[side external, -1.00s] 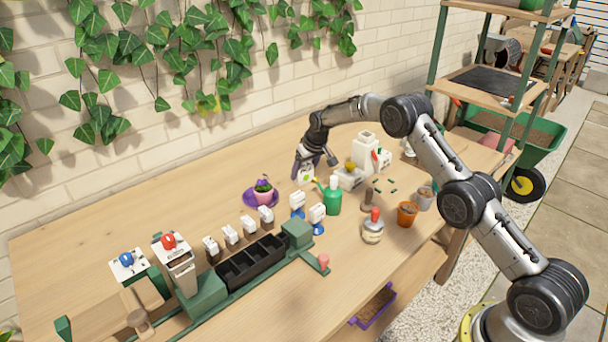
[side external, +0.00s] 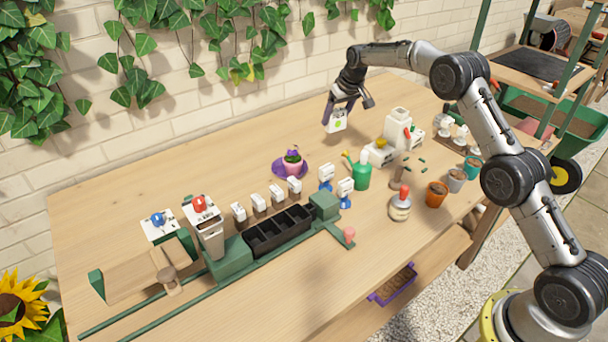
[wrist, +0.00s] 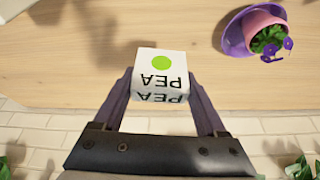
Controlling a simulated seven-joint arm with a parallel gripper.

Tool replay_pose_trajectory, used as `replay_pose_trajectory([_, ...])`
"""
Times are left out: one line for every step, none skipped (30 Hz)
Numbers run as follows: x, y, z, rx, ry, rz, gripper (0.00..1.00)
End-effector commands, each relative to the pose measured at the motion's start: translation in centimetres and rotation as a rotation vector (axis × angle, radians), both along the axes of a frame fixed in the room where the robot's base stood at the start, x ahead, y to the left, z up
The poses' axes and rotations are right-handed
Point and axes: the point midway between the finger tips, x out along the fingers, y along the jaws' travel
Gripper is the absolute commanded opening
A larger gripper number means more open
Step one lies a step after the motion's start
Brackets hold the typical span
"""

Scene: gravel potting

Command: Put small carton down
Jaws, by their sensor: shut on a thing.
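The small carton (side external: 337,121) is white with a green dot. In the wrist view the carton (wrist: 160,75) shows the word PEA on two faces, upside down in the picture. My gripper (side external: 338,114) is shut on it, with one dark finger on each side, seen also in the wrist view (wrist: 160,92). In the side view the carton is held above the back of the wooden table (side external: 225,150), near the brick wall. The carton's underside is hidden.
A pink pot with a purple flower on a purple saucer (side external: 277,168) stands left of the carton. A green watering can (side external: 361,175) and a white machine (side external: 396,128) stand in front and to the right. Bare table lies at the back left.

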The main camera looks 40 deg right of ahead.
Motion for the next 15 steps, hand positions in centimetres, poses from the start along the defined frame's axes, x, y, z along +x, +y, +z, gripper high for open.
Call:
replay_pose_trajectory([0.0, 0.2, 0.3, 0.000, -0.002, 0.002, 0.20])
replay_pose_trajectory([0.0, 0.4, 0.5, 0.000, -0.002, 0.005, 0.20])
replay_pose_trajectory([-0.1, 0.9, 0.6, 0.000, -0.001, 0.013, 0.20])
replay_pose_trajectory([-0.2, 1.4, 0.7, 0.001, 0.000, 0.021, 0.20])
replay_pose_trajectory([-0.3, 2.1, 0.9, 0.001, 0.000, 0.031, 0.20])
replay_pose_trajectory([-0.5, 3.1, 1.2, 0.001, -0.001, 0.047, 0.20])
replay_pose_trajectory([-0.7, 4.1, 1.5, 0.001, -0.002, 0.061, 0.20])
replay_pose_trajectory([-1.0, 5.2, 1.8, 0.002, -0.002, 0.078, 0.20])
replay_pose_trajectory([-1.5, 6.8, 2.2, 0.003, -0.001, 0.102, 0.20])
replay_pose_trajectory([-1.9, 8.0, 2.4, 0.004, -0.001, 0.122, 0.20])
replay_pose_trajectory([-2.3, 9.3, 2.8, 0.004, -0.002, 0.142, 0.20])
replay_pose_trajectory([-3.0, 11.0, 3.2, 0.004, -0.002, 0.171, 0.20])
replay_pose_trajectory([-3.6, 12.3, 3.4, 0.004, -0.001, 0.191, 0.20])
replay_pose_trajectory([-4.2, 13.5, 3.7, 0.005, -0.003, 0.212, 0.20])
replay_pose_trajectory([-5.1, 15.1, 4.1, 0.005, -0.002, 0.239, 0.20])
